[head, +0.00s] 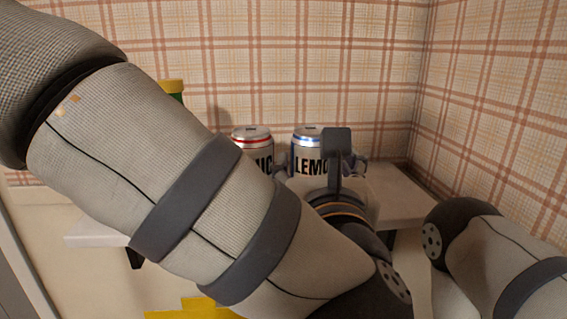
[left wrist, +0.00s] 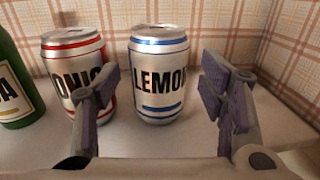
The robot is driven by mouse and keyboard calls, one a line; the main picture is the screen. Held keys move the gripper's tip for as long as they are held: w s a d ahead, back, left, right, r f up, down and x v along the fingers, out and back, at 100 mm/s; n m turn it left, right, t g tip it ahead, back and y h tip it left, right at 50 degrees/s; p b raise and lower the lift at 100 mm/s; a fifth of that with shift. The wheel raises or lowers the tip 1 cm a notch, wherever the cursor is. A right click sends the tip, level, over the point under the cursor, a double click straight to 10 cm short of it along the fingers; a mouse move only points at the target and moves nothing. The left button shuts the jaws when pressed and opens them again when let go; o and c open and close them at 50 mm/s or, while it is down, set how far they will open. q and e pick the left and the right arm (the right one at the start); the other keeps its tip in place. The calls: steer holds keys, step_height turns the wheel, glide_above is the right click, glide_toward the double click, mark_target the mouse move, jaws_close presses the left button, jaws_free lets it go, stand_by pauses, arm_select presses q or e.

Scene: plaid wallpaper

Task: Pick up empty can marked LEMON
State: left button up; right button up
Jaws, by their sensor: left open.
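The can marked LEMON (head: 307,140) is silver with a blue band and stands upright on a white shelf (head: 395,195). In the left wrist view the LEMON can (left wrist: 158,75) is ahead, between the lines of the two fingers. My left gripper (head: 320,165) is open and empty, in front of the can; its fingers (left wrist: 159,82) spread to either side of it. In the head view my wrist partly hides the can's label and base. My right gripper is not in view.
A silver, red-banded can marked ONIC (left wrist: 78,80) stands close left of the LEMON can, partly behind the left finger. A green bottle (left wrist: 14,80) stands further left. Plaid walls (head: 330,60) close off the back and right. Bare shelf lies right of the LEMON can.

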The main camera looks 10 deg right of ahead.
arm_select(q)
steer(key=w, duration=0.5)
steer(key=shift+w+d, duration=0.25)
steer(key=shift+w, duration=0.05)
steer(key=c, duration=0.7)
